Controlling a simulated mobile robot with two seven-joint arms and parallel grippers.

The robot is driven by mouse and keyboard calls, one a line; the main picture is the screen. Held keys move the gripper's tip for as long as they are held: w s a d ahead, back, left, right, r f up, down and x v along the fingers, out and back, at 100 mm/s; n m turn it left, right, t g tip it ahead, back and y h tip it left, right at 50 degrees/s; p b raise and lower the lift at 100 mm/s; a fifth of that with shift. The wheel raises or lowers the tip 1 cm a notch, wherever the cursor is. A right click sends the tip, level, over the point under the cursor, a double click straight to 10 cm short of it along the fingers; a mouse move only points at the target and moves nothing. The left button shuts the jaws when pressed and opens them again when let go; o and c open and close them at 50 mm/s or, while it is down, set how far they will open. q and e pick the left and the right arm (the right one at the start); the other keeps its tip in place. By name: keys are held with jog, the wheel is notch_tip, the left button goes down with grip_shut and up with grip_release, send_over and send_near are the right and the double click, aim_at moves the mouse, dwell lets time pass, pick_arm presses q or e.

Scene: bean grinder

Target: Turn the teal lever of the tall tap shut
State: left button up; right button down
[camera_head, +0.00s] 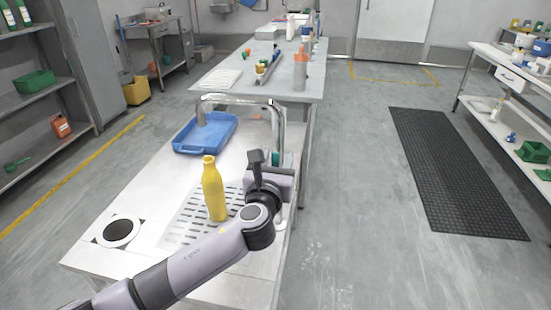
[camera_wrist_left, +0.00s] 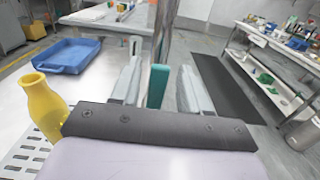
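The tall tap (camera_head: 279,127) is a chrome pipe that rises at the right edge of the steel counter and arches left; its pipe also shows in the left wrist view (camera_wrist_left: 164,30). Its teal lever (camera_wrist_left: 157,86) stands upright between the two fingers of my left gripper (camera_wrist_left: 161,75), with gaps on both sides. A little teal of the lever also shows behind my left gripper (camera_head: 272,162) in the head view. The left gripper is open around the lever. The lever's lower end is hidden by the gripper body. My right gripper is not in view.
A yellow bottle (camera_head: 213,190) stands on the slotted drain area (camera_head: 183,226), left of my gripper. A blue tray (camera_head: 188,148) lies behind it. The floor right of the counter is clear up to a black mat (camera_head: 455,170).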

pick_arm(q)
jog(key=shift+s, duration=0.1)
jog(key=s+a, duration=0.1)
jog(key=s, duration=0.6)
jog(key=shift+a, duration=0.25)
dwell(0.5)
jog(key=s+a+f+n+g, duration=0.1)
jog(key=s+a+f+n, duration=0.1)
jog(key=f+n, duration=0.4)
jog(key=s+a+f+n+g, duration=0.2)
jog(key=s+f+n, duration=0.3)
jog(key=f+n, duration=0.1)
jog(key=s+a+f+n+g, duration=0.2)
jog(key=s+a+f+n, duration=0.1)
jog(key=f+n, duration=0.3)
jog(key=shift+s+f+n+h, duration=0.2)
jog(key=shift+s+n+h, duration=0.1)
jog(key=shift+s+n, duration=0.35)
jog(key=s+a+f+n+g+y, duration=0.1)
jog(key=s+a+f+n+g, duration=0.1)
jog(key=s+a+f+n, duration=0.6)
jog(key=s+a+n, duration=0.4)
jog(key=s+n, duration=0.2)
jog(key=n, duration=0.3)
jog(key=shift+s+a+f+y, duration=0.2)
jog(key=shift+a+y, duration=0.1)
jog(key=shift+y, duration=0.1)
